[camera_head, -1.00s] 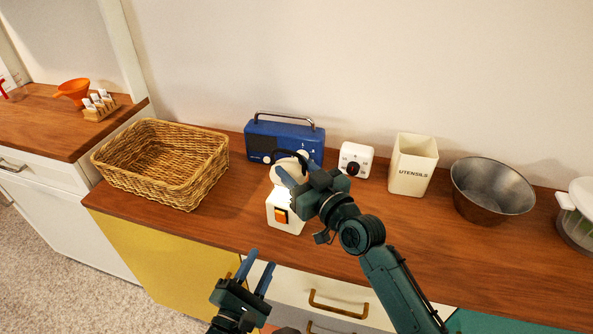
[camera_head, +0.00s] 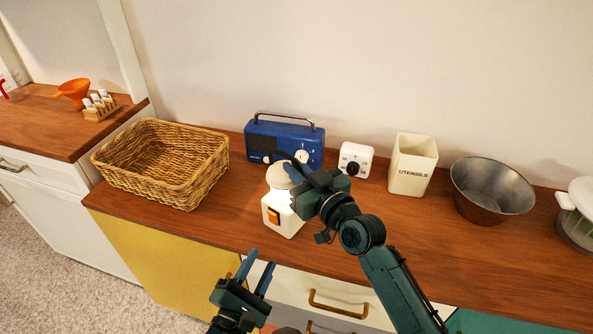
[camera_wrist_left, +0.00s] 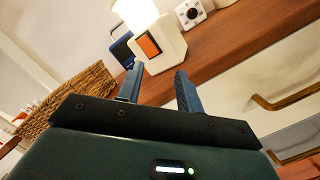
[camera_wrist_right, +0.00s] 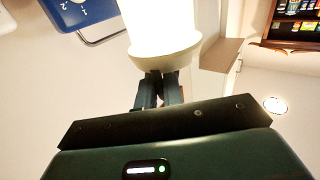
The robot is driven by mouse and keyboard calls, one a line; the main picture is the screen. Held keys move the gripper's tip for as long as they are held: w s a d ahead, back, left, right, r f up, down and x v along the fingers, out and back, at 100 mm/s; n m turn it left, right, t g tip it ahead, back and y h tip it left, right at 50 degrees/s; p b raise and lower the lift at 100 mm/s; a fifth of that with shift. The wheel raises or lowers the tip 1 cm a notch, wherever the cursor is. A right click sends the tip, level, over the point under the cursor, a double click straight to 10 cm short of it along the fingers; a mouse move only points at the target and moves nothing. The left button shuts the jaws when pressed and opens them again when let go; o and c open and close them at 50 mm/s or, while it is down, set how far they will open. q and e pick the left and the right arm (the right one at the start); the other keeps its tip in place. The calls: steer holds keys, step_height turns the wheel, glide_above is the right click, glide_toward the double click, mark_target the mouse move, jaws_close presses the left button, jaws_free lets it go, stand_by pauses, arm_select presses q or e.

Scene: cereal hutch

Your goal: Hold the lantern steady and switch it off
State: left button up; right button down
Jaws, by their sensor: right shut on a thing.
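The lantern (camera_head: 279,212) stands on the wooden counter, with a white boxy base, an orange switch (camera_head: 273,216) on its front and a pale round top. In the left wrist view its upper part glows bright above the switch (camera_wrist_left: 149,44). In the right wrist view the closed fingers (camera_wrist_right: 160,84) meet the lantern just under the glowing shade's collar (camera_wrist_right: 165,50). My left gripper (camera_head: 261,258) is open and empty, in front of the counter edge and below the lantern.
A blue radio (camera_head: 284,141) and a white timer (camera_head: 356,160) stand behind the lantern. A wicker basket (camera_head: 165,165) is to the left. A utensil holder (camera_head: 412,165) and a metal bowl (camera_head: 490,190) are to the right. The counter between basket and lantern is clear.

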arm_select(q)
steer(key=shift+a, duration=0.15)
steer(key=shift+c, duration=0.7)
steer(key=s+a+m+h, duration=0.1)
steer(key=a+m, duration=0.1)
steer(key=m, duration=0.1)
steer(key=a+r+m+g+h, duration=0.1)
steer(key=a+m, duration=0.1)
steer(key=m, duration=0.2)
steer(key=s+a+m+g+h, duration=0.1)
steer(key=a+m+h, duration=0.1)
steer(key=a+m, duration=0.1)
steer(key=shift+s+a+r, duration=0.1)
steer(key=shift+s+r, duration=0.15)
steer(key=shift+s, duration=0.05)
jaws_close()
steer(key=shift+s+a+r+m+g, duration=0.1)
steer(key=shift+s+a+m+g, duration=0.15)
steer(key=shift+m, duration=0.55)
steer(key=shift+w, duration=0.1)
